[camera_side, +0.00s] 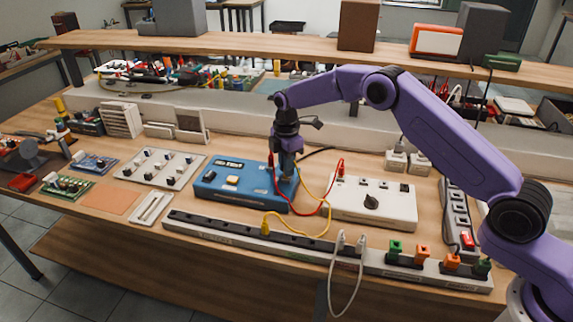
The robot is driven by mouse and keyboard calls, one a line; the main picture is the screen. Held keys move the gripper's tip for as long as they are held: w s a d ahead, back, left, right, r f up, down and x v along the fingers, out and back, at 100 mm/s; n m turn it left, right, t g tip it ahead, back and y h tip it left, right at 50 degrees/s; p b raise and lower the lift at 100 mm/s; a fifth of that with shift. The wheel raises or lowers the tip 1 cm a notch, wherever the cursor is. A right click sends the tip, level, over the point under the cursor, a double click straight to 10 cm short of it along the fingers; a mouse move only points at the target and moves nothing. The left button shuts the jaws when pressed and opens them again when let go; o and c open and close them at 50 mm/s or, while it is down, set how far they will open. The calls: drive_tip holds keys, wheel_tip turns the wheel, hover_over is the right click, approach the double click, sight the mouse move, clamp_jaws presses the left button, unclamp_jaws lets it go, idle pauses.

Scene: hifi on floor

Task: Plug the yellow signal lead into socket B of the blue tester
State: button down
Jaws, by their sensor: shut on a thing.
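The blue tester (215,190) sits on the bench left of centre, with a yellow button on its top. My gripper (287,176) points down at the tester's right end and is shut on an end of the yellow signal lead (328,216); the plug itself is largely hidden by the fingers. The lead loops down to a yellow plug (265,227) at the long dark strip in front. A red lead (318,211) runs from beside my gripper to the white box. The sockets under my gripper are hidden, and I cannot tell whether the held plug touches one.
A white box with a black knob (395,203) stands right of the tester. The long strip (225,232) lies along the front, with white, green and orange plugs at its right. A panel with several knobs (160,167) stands left. A shelf (270,44) spans behind.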

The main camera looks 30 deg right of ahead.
idle(0.3)
drive_tip(key=c, duration=1)
unclamp_jaws()
wheel_tip(320, 180, up, 17)
drive_tip(key=shift+r, duration=0.2)
